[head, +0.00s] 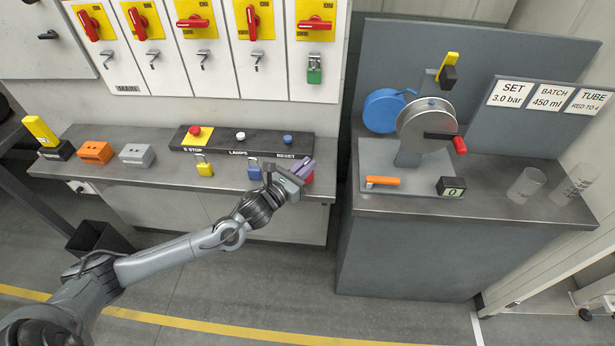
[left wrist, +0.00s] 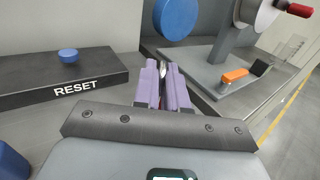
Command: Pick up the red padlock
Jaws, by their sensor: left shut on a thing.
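The red padlock (head: 309,178) shows in the head view at the right end of the shelf, mostly hidden behind my left gripper (head: 301,168). My left gripper is shut on the padlock. I cannot tell whether the padlock still touches the shelf. My right gripper is not in view.
The black button panel (head: 240,145) is behind the gripper. A blue padlock (head: 254,172) and a yellow padlock (head: 204,168) stand along the shelf (head: 170,174). The pump bench (head: 480,208) is to the right, past a gap. A green padlock (head: 314,72) hangs on a switch panel above.

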